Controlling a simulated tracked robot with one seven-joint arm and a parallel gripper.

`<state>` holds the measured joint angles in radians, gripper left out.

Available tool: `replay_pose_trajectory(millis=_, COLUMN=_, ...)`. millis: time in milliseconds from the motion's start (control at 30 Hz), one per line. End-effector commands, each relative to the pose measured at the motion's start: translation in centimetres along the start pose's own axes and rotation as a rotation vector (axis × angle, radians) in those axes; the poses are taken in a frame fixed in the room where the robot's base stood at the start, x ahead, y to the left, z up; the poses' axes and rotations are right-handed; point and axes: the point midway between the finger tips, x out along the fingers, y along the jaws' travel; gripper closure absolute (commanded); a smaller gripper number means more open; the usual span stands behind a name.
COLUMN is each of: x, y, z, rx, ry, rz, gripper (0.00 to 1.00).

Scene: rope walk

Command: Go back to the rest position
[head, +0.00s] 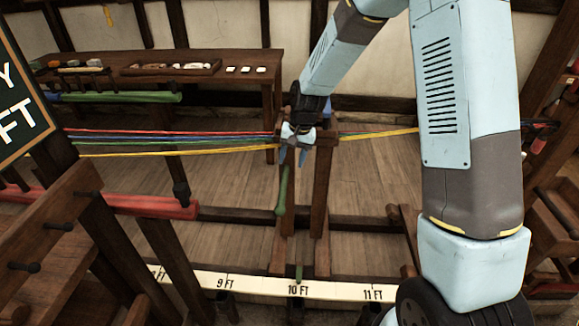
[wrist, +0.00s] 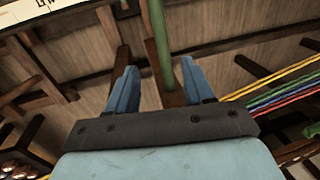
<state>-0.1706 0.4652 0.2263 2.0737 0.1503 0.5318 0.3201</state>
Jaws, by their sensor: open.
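My gripper (head: 295,155) is at the wooden post frame (head: 322,200) in the middle of the head view, pointing down, with its blue fingers apart. In the wrist view my gripper (wrist: 158,75) is open, with nothing clamped in it. A green rod (head: 282,190) stands just below the fingers at the post. In the wrist view the green rod (wrist: 157,35) runs through the gap between the fingertips; I cannot tell how far beyond them it lies. My arm hides part of the frame's top.
Red, blue, green and yellow ropes (head: 180,142) stretch across to the post frame. A workbench (head: 170,60) with a tray stands behind. A marked foot scale (head: 260,286) lies along the front. A sign (head: 20,105) and peg rack (head: 60,215) stand at left.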

Motion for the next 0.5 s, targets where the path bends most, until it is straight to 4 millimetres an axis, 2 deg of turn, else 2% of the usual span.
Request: replay_pose_trajectory(millis=500, x=-1.00, y=0.05, z=0.07, rx=-0.003, ry=0.005, rz=0.001, gripper=0.48)
